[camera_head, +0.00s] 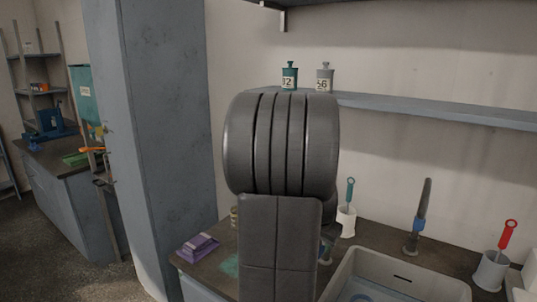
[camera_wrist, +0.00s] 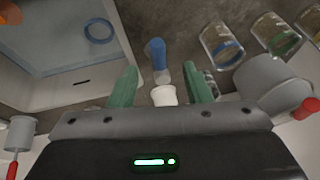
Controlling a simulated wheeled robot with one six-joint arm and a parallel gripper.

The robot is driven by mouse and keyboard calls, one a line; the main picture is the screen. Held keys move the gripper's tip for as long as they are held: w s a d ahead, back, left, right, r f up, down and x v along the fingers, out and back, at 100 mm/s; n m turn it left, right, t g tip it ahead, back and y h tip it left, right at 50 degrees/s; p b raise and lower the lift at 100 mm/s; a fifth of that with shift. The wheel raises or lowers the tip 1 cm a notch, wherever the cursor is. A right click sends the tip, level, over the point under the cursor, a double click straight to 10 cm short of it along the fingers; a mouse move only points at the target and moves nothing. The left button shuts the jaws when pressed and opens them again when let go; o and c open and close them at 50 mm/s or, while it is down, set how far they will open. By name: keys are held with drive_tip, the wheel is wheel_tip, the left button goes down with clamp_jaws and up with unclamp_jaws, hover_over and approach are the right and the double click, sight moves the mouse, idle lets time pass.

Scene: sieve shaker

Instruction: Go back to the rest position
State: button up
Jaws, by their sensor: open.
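My gripper (camera_wrist: 161,84) shows in the wrist view with its two green fingers apart. I see nothing gripped between them. Beyond the gap are a blue-sleeved tap (camera_wrist: 157,52) and a small white cup (camera_wrist: 163,95), both apart from the fingers as far as I can tell. In the head view my grey arm stands upright in the middle and hides the gripper and part of the counter behind it.
A sink (camera_head: 396,280) is set in the dark counter, with a blue ring (camera_wrist: 98,31) inside. A brush holder (camera_head: 491,271) with a red-handled brush stands at right. Glass jars (camera_wrist: 222,45) stand on the counter. A wall shelf (camera_head: 430,108) and tall cabinet (camera_head: 165,120) flank the arm.

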drive_tip(key=x, duration=0.6)
drive_tip(key=shift+w+d+f, duration=0.15)
drive_tip(key=shift+f, duration=0.1)
drive_tip(key=shift+s+d+r+n, duration=0.1)
drive_tip(key=shift+s+d+n, duration=0.15)
drive_tip(key=shift+n, duration=0.35)
drive_tip(key=shift+s+d+n+y+b, duration=0.15)
drive_tip(key=shift+d+n+y+b, duration=0.3)
drive_tip(key=shift+n, duration=0.35)
drive_tip(key=shift+d, duration=0.1)
drive_tip(key=shift+s, duration=0.1)
